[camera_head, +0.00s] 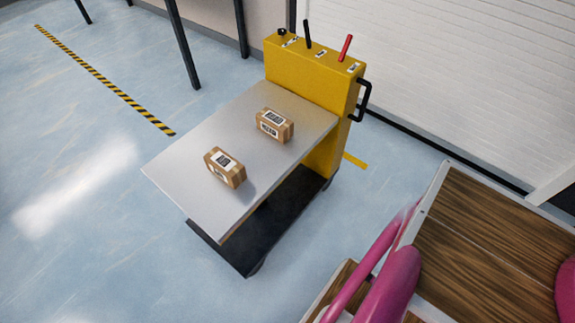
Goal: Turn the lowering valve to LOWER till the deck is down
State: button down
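The grey deck (205,133) is raised well above the black base (262,232). Two cardboard boxes rest on the deck, one nearer (225,168) and one farther (274,125). My gripper is not in view.
A wood-topped unit (480,240) with pink parts (385,285) fills the lower right. A black handle (364,100) sticks out from the housing's right side. Dark posts (183,45) stand at the back left. The blue floor is clear left of the cart.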

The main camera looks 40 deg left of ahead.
aim_at(282, 31)
jog(key=u, duration=1.6)
jog(key=i+l+u, duration=0.15)
jog(key=u, duration=0.3)
jog(key=i+l+u, duration=0.1)
jog(key=l+u, duration=0.35)
jog(key=i+l+u, duration=0.15)
jog(key=l, duration=0.8)
jog(key=i+l+u, duration=0.2)
jog(key=l, duration=0.75)
jog(key=l+u, duration=0.15)
jog(key=l, duration=0.85)
jog(key=i, duration=0.05)
